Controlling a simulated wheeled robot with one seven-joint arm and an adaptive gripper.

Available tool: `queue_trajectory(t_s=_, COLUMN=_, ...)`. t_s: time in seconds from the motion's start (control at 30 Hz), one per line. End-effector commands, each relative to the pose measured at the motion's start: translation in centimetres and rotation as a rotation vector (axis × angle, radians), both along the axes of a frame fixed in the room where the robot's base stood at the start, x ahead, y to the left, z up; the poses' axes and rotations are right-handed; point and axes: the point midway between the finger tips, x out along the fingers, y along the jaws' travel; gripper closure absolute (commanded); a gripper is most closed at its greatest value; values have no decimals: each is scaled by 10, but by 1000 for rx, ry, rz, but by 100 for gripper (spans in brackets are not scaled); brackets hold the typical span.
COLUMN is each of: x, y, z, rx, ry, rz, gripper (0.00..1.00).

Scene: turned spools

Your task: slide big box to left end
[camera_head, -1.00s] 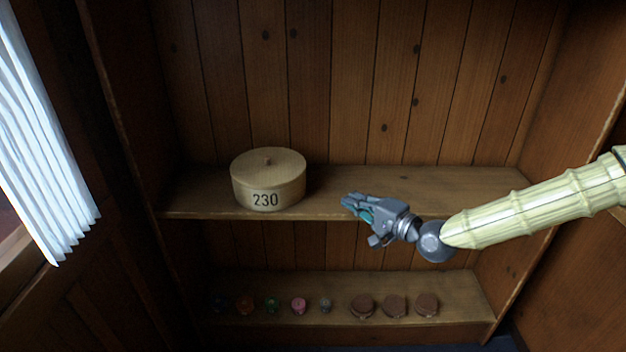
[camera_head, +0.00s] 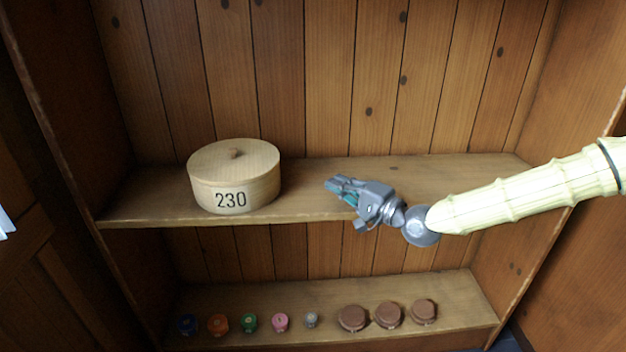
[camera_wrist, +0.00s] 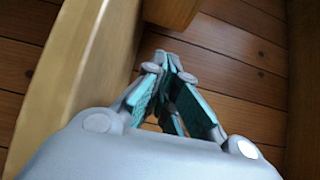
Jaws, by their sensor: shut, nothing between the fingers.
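The big box (camera_head: 234,181) is a round, pale wooden box with a lid, a small knob and the number 230 on its front. It stands upright on the upper shelf (camera_head: 430,174), left of the middle, with bare shelf on its left side. My gripper (camera_head: 331,184) is at the front edge of that shelf, to the right of the box and apart from it. Its fingers point left and are shut and empty. In the wrist view my closed fingertips (camera_wrist: 168,60) show beside a wooden edge; the box cannot be made out there.
The lower shelf (camera_head: 330,290) holds several small coloured spools (camera_head: 249,323) at the left and three brown round pieces (camera_head: 388,315) at the right. The cabinet's side wall (camera_head: 75,110) bounds the upper shelf at the left. The shelf between gripper and box is clear.

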Motion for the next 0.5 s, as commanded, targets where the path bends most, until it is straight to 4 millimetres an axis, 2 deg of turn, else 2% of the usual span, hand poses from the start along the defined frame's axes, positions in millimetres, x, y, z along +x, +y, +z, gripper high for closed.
queue_trajectory(t_s=0.5, x=47, y=44, z=0, rx=-1, ry=0, rz=2, gripper=100)
